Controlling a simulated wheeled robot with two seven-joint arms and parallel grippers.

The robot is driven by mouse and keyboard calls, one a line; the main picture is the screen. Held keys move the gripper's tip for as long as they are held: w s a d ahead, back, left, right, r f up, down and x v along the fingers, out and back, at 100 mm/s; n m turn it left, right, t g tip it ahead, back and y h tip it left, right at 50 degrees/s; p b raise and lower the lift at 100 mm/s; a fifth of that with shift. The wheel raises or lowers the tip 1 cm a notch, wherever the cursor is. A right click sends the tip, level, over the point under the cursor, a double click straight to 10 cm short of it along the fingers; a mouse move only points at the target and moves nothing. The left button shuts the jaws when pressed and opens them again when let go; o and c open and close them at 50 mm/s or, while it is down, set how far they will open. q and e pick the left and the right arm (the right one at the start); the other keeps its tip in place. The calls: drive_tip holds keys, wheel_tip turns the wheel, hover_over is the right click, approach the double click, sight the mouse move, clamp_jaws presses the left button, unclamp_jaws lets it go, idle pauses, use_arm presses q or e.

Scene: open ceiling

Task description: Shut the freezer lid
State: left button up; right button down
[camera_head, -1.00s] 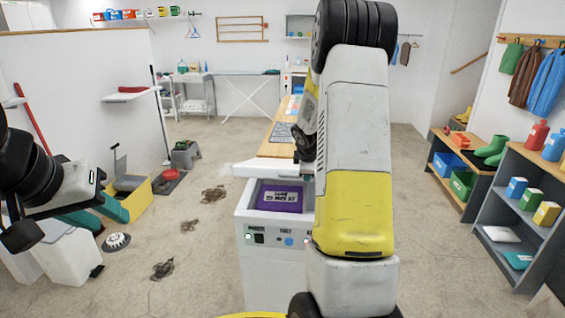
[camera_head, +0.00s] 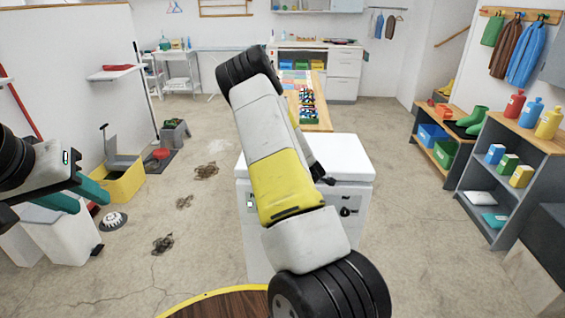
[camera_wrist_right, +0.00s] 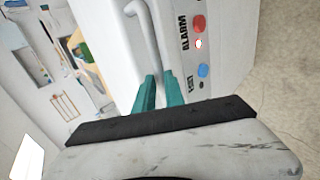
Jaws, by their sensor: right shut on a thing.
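The white chest freezer (camera_head: 256,240) stands in the middle of the head view. Its lid (camera_head: 345,152) lies level across the top, and the inside is hidden. My right arm crosses in front of it, hiding much of its front and left side. In the right wrist view, my right gripper (camera_wrist_right: 159,88) has its teal fingers shut on the white lid handle (camera_wrist_right: 152,35), beside the front panel with red and blue buttons. Whether a thin gap is left under the lid, I cannot tell. My left gripper (camera_head: 84,194) is at the left, away from the freezer, its teal fingers apart and empty.
A wooden-topped counter (camera_head: 318,118) extends behind the freezer. Shelves (camera_head: 500,185) with bottles and boxes stand at the right. A yellow bin (camera_head: 125,185) and dark floor clumps (camera_head: 163,244) lie left. A round wooden top (camera_head: 225,305) is at the front. Floor on both sides of the freezer is open.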

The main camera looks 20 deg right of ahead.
wheel_tip(320, 180, down, 7)
drive_tip(key=s+t, duration=0.1)
drive_tip(key=shift+a+r+h, duration=0.2)
drive_tip(key=shift+a+h, duration=0.1)
drive_tip(key=shift+s, duration=0.1)
drive_tip(key=c, duration=1.4)
unclamp_jaws()
drive_tip(key=shift+f, duration=0.1)
drive_tip(key=v, duration=0.7)
drive_tip(key=shift+r, duration=0.5)
drive_tip(key=shift+r, duration=0.1)
